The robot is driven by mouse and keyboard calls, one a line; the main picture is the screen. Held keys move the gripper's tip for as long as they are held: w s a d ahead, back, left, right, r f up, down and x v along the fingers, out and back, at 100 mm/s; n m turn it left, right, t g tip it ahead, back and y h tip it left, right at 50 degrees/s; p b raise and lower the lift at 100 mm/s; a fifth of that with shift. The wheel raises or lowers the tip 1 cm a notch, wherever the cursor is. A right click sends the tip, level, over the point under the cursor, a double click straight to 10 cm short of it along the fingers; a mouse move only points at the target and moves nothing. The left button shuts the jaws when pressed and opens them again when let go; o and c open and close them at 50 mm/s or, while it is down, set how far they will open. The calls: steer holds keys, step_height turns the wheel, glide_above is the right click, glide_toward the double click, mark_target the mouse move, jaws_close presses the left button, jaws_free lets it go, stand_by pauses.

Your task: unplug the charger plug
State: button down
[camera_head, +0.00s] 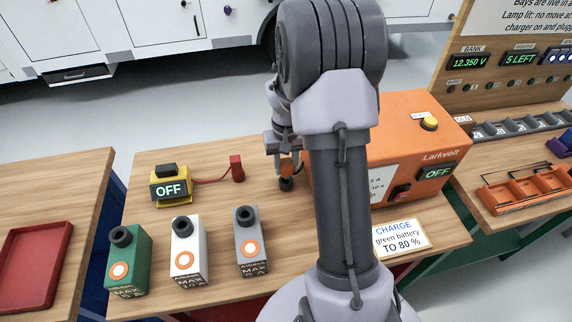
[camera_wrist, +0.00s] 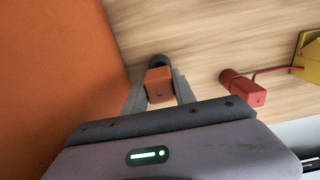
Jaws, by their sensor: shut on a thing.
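The orange charger plug (camera_head: 287,166) is held upright above the table, just left of the orange charger (camera_head: 425,135). A short dark round part (camera_head: 286,184) shows right under the plug; I cannot tell whether it belongs to the plug or is separate. My gripper (camera_head: 284,153) is shut on the plug, its fingers on both sides of it. In the wrist view the plug (camera_wrist: 159,84) sits between the fingertips, with the dark round part (camera_wrist: 158,61) beyond it. The charger display reads OFF. My arm hides part of the charger.
Green (camera_head: 127,261), white (camera_head: 187,248) and grey (camera_head: 249,241) batteries stand at the front. A yellow device (camera_head: 171,189) reading OFF has a wire to a red plug (camera_head: 237,168), close to my gripper. A card (camera_head: 401,238) reads "CHARGE green battery TO 80 %".

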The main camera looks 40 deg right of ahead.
steer(key=shift+f, duration=0.2)
stand_by(0.5)
steer(key=shift+f+b, duration=1.35)
steer(key=shift+f, duration=0.4)
steer(key=c, duration=0.9)
jaws_free()
steer(key=shift+r, duration=0.1)
step_height(320, 180, up, 17)
steer(key=p, duration=0.7)
steer(key=s+a+r+t, duration=0.1)
steer(key=a+r, duration=0.5)
steer(key=s+a+r+t, duration=0.1)
steer(key=s+a+r, duration=0.1)
steer(key=s+a, duration=0.3)
steer(key=s+a+r+t+y+b, duration=0.1)
steer(key=s+a+r+t, duration=0.1)
steer(key=s+a, duration=0.4)
steer(key=s+a+r+t+y, duration=0.1)
steer(key=s+a+r, duration=0.1)
steer(key=s+a, duration=0.3)
steer(key=shift+s+a+n+t, duration=0.15)
steer(key=shift+a+n+t, duration=0.05)
steer(key=shift+a, duration=0.5)
steer(key=shift+s+a+n+t, duration=0.1)
steer(key=shift+a+n+t, duration=0.1)
steer(key=shift+a, duration=0.5)
